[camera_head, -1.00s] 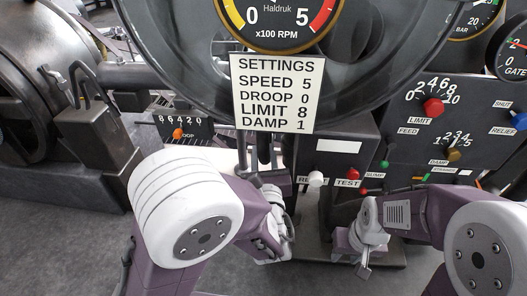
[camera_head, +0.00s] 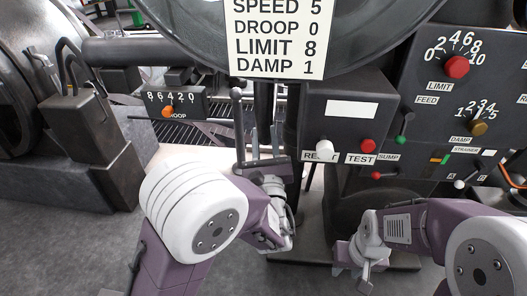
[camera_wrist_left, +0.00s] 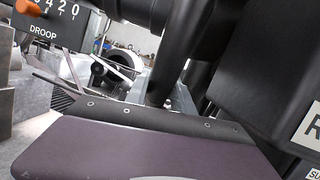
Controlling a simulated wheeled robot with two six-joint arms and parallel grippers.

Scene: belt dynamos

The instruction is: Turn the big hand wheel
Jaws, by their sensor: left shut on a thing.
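A large dark round rim (camera_head: 400,42), which looks like the big wheel, crosses the top of the head view behind the settings sign; most of it is cut off. My left gripper (camera_head: 258,150) is below the rim, near dark upright bars. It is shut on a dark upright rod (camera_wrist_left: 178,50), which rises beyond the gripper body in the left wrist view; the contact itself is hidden. My right gripper (camera_head: 356,262) hangs low in front of the machine base, apart from the controls. Its jaw gap is too small to make out.
The settings sign (camera_head: 277,38) hangs at top centre. A box with reset and test knobs (camera_head: 335,118) stands right of my left gripper. A control panel (camera_head: 455,100) fills the right. The droop scale (camera_head: 175,103) and a heavy machine (camera_head: 85,120) are at left. The floor in front is open.

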